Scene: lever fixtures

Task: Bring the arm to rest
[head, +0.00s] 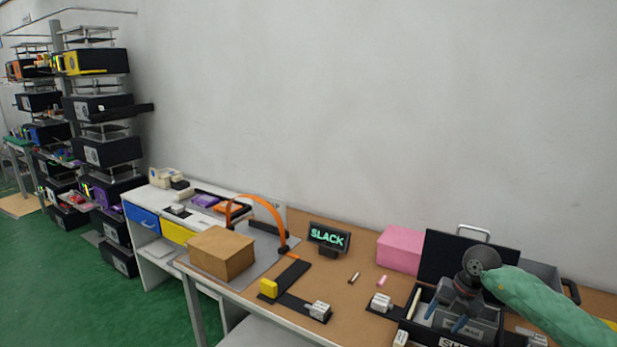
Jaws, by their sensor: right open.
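My right gripper (446,317) points down at the right of the table, its arm in a green sleeve coming in from the right. Its two bluish fingertips are apart, with nothing seen between them. It is over or in front of a black tray (416,322); the exact height is hard to tell. An orange arched lever (262,202) stands upright on a grey plate at the left of the table. A small black display (328,237) beside it reads "SLACK" in green letters. My left gripper is not in view.
A brown box (222,253) sits at the table's left front. A black L-shaped piece with a yellow block (268,287) lies to its right. A pink box (400,249) and a black panel (462,257) stand near the wall.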

